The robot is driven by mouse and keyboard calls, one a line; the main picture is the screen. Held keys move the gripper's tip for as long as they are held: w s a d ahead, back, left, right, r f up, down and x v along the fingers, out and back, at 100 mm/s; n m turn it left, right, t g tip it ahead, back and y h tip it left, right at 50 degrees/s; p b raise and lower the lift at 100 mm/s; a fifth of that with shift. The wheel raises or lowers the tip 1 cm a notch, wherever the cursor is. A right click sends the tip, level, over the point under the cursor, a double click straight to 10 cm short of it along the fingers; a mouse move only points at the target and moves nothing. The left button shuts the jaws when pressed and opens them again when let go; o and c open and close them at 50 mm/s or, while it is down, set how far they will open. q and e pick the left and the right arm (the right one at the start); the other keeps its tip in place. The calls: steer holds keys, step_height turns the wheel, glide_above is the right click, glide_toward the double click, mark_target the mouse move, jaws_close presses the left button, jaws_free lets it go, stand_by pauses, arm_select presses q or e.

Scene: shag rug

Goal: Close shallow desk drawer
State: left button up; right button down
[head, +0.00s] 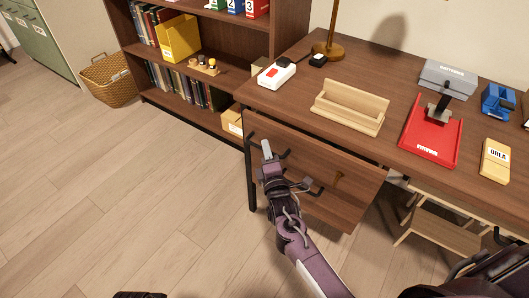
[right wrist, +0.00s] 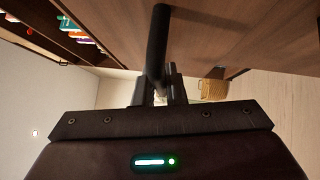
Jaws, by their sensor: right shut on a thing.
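The desk (head: 395,150) has a brown wooden drawer front (head: 310,148) under the left part of its top. My right gripper (head: 268,152) is at the left part of this front, and its arm comes up from the bottom of the head view. In the right wrist view, a black bar handle (right wrist: 159,45) runs down between the fingers (right wrist: 158,88), which are shut on it. Wood panels show on both sides of the bar. A small brass-coloured piece (head: 340,176) is on the front. I cannot tell how far the drawer stands out.
The desk top holds a white-and-red device (head: 277,73), a wooden organiser (head: 350,107), a red tray (head: 431,130) and a lamp (head: 329,48). A bookshelf (head: 181,108) and a wicker basket (head: 108,80) stand to the left. The floor on the left is clear.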

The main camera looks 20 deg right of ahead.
mark_target(272, 141)
steer(key=shift+w+d, duration=0.95)
steer(key=shift+d, duration=0.3)
arm_select(q)
steer(key=shift+r, duration=0.45)
arm_select(e)
steer(key=shift+r, duration=0.1)
steer(key=c, duration=1.8)
jaws_free()
steer(key=o, duration=0.3)
steer(key=shift+w, duration=0.1)
arm_select(q)
steer(key=shift+f, duration=0.1)
